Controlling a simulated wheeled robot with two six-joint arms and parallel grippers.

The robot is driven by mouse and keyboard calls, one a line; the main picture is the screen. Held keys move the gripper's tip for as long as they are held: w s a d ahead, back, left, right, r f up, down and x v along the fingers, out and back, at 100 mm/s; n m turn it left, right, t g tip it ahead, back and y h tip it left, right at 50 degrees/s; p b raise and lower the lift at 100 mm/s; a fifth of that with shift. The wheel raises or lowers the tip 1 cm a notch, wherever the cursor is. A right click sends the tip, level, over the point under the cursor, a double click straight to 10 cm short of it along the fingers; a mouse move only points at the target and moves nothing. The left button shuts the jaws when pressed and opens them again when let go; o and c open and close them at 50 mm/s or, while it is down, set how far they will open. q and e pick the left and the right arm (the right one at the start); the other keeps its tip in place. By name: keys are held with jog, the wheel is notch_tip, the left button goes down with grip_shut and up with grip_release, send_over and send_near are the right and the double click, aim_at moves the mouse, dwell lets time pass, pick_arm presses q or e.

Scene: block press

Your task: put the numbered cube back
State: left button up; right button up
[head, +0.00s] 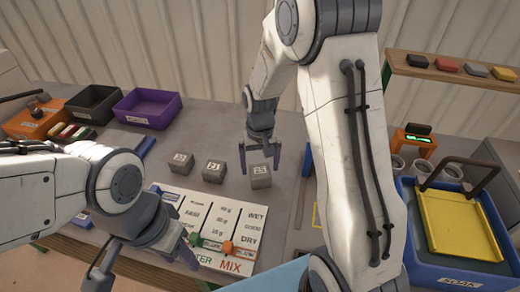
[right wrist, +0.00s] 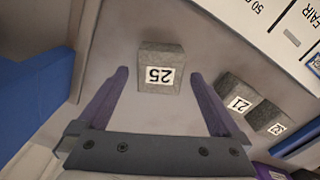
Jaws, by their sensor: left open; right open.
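Three grey numbered cubes stand in a row on the grey table. In the right wrist view their labels read 25 (right wrist: 160,68), 21 (right wrist: 239,106) and one unclear (right wrist: 272,120). Cube 25 is the rightmost in the head view (head: 260,177). My right gripper (head: 260,157) is open, pointing down at cube 25. In the right wrist view its fingertips (right wrist: 158,76) flank the cube with gaps on both sides. My left gripper (head: 145,262) is open and empty at the lower left, near the front of the panel.
A white panel with sliders (head: 205,222) lies in front of the cubes. Orange, black (head: 95,104) and purple (head: 148,108) bins stand at the back left. A blue crate with a yellow tray (head: 460,225) is at the right. A shelf (head: 450,75) holds several coloured blocks.

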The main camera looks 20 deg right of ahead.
aim_at(260, 171)
notch_tip(260, 171, up, 9)
jog(key=s+a+r+n, duration=0.3)
jog(key=s+a+n, duration=0.2)
jog(key=s+a, duration=0.55)
jog(key=s+a+n, duration=0.1)
jog(key=s+n, duration=0.1)
jog(key=s, duration=0.4)
jog(key=s+a+n+y, duration=0.1)
jog(key=s+a+n, duration=0.1)
jog(key=s, duration=0.5)
jog(key=shift+s+a+f+n, duration=0.15)
jog(key=shift+a+f+n, duration=0.15)
jog(key=shift+f+n, duration=0.1)
